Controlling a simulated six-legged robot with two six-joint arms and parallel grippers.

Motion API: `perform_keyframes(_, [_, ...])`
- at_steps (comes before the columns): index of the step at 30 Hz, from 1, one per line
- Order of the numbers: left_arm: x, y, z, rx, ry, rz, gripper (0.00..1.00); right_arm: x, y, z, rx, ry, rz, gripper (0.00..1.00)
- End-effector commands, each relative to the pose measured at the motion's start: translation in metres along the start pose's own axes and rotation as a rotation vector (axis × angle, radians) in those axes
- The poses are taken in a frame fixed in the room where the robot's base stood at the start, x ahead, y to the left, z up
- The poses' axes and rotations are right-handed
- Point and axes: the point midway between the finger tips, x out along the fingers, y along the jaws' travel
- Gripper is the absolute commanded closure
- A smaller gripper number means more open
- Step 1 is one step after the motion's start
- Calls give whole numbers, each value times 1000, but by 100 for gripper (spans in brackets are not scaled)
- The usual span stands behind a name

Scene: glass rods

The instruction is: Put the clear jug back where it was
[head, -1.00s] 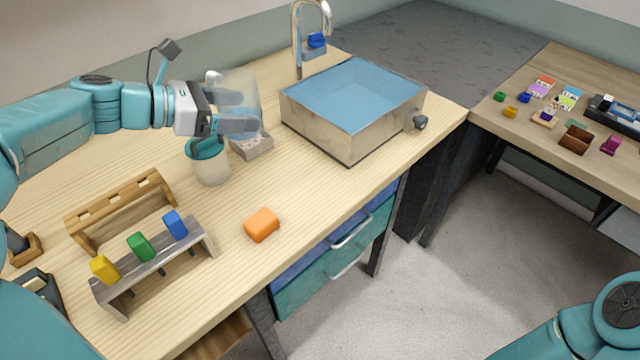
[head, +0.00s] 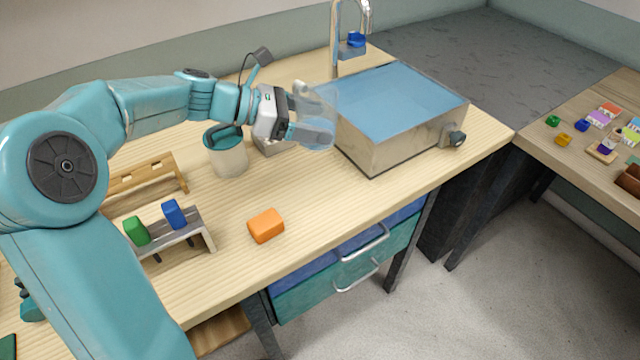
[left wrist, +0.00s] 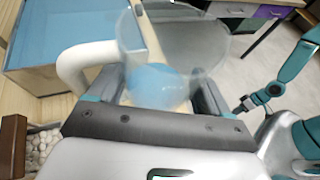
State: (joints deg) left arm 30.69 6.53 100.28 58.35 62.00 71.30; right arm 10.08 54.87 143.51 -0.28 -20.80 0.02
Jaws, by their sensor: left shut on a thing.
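The clear jug (head: 324,98) is see-through and hangs in my left gripper (head: 312,122), over the table beside the basin's left wall. In the left wrist view the jug (left wrist: 175,45) fills the space between the fingers of my left gripper (left wrist: 160,95), with its white handle (left wrist: 72,68) on the left. A bluish patch shows through its lower part. I cannot tell how far it is tilted. A teal arm at the right of the left wrist view ends in a small dark gripper (left wrist: 246,104), seemingly my right one; its jaws are too small to read.
A basin of blue water (head: 405,100) stands right of the jug, with a tap (head: 335,45) behind. Table is clear before the basin.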

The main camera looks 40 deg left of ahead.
Motion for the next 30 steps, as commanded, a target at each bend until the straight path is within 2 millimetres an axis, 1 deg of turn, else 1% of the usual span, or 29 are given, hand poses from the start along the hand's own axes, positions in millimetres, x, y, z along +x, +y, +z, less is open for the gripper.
perform_keyframes(1, [6, 0, -19, -7, 1, 0, 65, 6, 2, 0, 0, 0, 0, 57])
perform_keyframes(3, [14, 0, -38, -6, 0, 0, 65, 10, 4, 0, 0, 0, 0, 57])
perform_keyframes(6, [25, 0, -65, -7, 0, 0, 65, 15, 5, 0, 0, 0, 0, 57])
perform_keyframes(10, [37, 0, -90, -4, -1, -1, 65, 19, 7, 0, 0, 0, 0, 57])
perform_keyframes(16, [46, 0, -108, -1, 0, -1, 65, 22, 8, 0, 0, 0, 0, 57])
perform_keyframes(19, [54, 0, -124, -3, 1, -3, 65, 25, 9, -1, 0, 0, 0, 57])
perform_keyframes(22, [60, 0, -136, -1, -1, -3, 65, 27, 10, -1, 0, 0, 0, 57])
perform_keyframes(24, [62, 0, -140, 0, -1, -3, 65, 28, 10, -1, 0, 0, 0, 57])
perform_keyframes(30, [62, 0, -140, 3, -1, -2, 65, 27, 10, -1, 0, 0, 0, 57])
